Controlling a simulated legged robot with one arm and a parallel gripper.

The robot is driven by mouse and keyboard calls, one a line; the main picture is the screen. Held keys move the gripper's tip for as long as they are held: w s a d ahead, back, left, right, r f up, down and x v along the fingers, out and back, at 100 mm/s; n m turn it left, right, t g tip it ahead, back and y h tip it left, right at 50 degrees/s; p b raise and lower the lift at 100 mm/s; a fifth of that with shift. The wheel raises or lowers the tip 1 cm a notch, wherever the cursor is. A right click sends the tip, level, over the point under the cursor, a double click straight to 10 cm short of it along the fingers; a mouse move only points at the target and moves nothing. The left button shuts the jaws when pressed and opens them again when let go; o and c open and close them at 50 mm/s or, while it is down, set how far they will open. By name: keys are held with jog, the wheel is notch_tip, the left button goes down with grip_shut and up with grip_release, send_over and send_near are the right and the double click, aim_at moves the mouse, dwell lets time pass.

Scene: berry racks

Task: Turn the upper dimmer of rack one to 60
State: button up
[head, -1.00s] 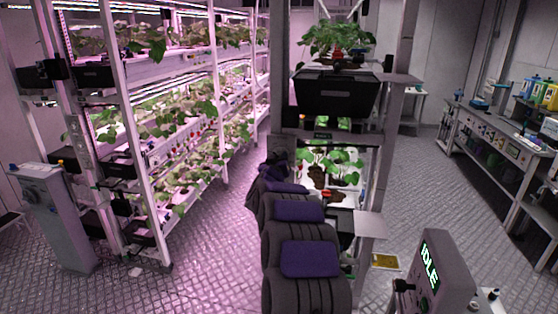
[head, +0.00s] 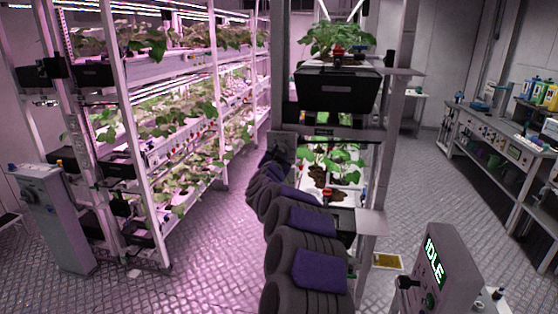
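Plant racks stand on the left and in the middle; I cannot tell which one is rack one. The left rack (head: 128,75) has several lit tiers of plants. A dark box (head: 40,75) sits high on its front post. The middle rack (head: 280,75) carries a grey panel (head: 281,147) partway up its post. No dimmer dial or number can be read. My segmented dark arm with purple pads runs from the bottom centre up to the middle rack's post. My gripper (head: 274,163) seems to be at its far end, small and dark beside that post; its fingers cannot be made out.
A grey console (head: 458,270) reading IDLE, with a black knob and green button, stands at lower right. A grey pedestal (head: 55,220) stands at left. A workbench (head: 490,150) lines the right wall. The patterned floor (head: 215,260) is clear in the aisle.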

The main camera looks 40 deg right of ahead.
jog(key=m+b, duration=0.5)
jog(key=m, duration=0.7)
jog(key=shift+f+g+b, duration=0.1)
jog(key=shift+g+b, duration=0.2)
jog(key=shift+b, duration=0.1)
jog(key=shift+m, duration=0.3)
jog(key=o, duration=1.1)
jog(key=shift+d, duration=0.1)
jog(key=shift+c, duration=0.2)
jog(key=v, duration=1.7)
jog(key=shift+f+p, duration=0.35)
jog(key=shift+w+a, duration=0.1)
jog(key=shift+a, duration=0.15)
